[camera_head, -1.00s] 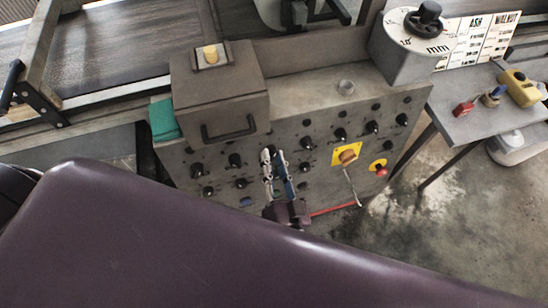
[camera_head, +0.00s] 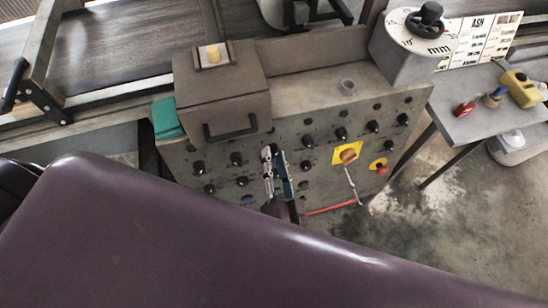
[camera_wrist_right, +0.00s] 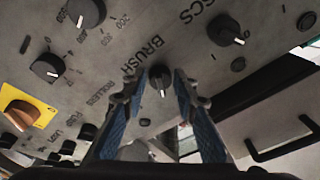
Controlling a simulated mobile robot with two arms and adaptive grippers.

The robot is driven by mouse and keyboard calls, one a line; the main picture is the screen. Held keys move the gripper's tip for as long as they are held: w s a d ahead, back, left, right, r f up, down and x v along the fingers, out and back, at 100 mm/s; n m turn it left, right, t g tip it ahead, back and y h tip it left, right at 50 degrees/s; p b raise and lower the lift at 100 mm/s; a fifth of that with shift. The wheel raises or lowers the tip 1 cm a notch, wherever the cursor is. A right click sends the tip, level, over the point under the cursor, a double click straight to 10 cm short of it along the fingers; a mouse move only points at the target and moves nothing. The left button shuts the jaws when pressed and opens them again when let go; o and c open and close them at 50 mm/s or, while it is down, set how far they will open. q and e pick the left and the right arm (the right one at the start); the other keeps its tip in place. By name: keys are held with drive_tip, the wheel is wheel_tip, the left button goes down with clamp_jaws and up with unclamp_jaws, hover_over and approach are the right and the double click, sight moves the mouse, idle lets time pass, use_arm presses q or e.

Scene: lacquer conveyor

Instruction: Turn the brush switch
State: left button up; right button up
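The brush switch (camera_wrist_right: 160,79) is a small black knob with a white mark, beside the printed word BRUSH on the grey control panel (camera_wrist_right: 125,30). In the right wrist view it shows between the two blue-padded fingertips of my right gripper (camera_wrist_right: 162,84). The fingers are apart, one on each side of the knob, with gaps visible; I cannot tell how far the tips are from the panel. In the head view my right gripper (camera_head: 273,155) is in front of the panel's lower middle and hides the brush switch. My left gripper is not in view.
Other black knobs (camera_wrist_right: 228,30) surround the brush switch. A yellow plate with an orange-brown switch (camera_head: 347,154) and a red button (camera_head: 381,169) are to the right. A box with a handle (camera_head: 222,98) sits on the cabinet. A side table (camera_head: 460,124) holds small tools.

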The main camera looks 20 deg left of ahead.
drive_tip(key=shift+o, duration=1.1)
drive_tip(key=v, duration=1.2)
drive_tip(key=shift+f, duration=0.1)
